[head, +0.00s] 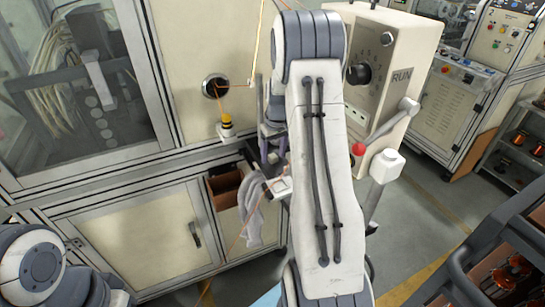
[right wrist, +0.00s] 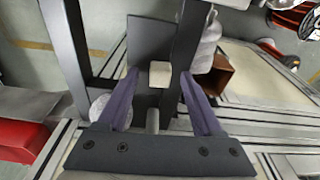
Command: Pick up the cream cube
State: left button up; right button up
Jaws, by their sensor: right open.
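The cream cube (right wrist: 159,74) shows in the right wrist view as a small pale block against a dark plate (right wrist: 150,38). It lies between the tips of my right gripper's two purple-grey fingers, with a gap visible on each side. My right gripper (right wrist: 159,79) is open and does not hold the cube. In the head view my right gripper (head: 269,148) is low at the front of the cream machine, partly hidden by my own arm. The cube is too small to make out surely there. My left gripper is not in view.
A brown open box (head: 224,189) and hanging grey gloves (head: 252,212) are close below. A yellow-and-black fitting (head: 226,124) sits left of my gripper. A control box (head: 390,65) with a lever and red knob (head: 358,149) stands right of my arm.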

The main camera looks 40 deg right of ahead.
grip_shut()
dwell(0.3)
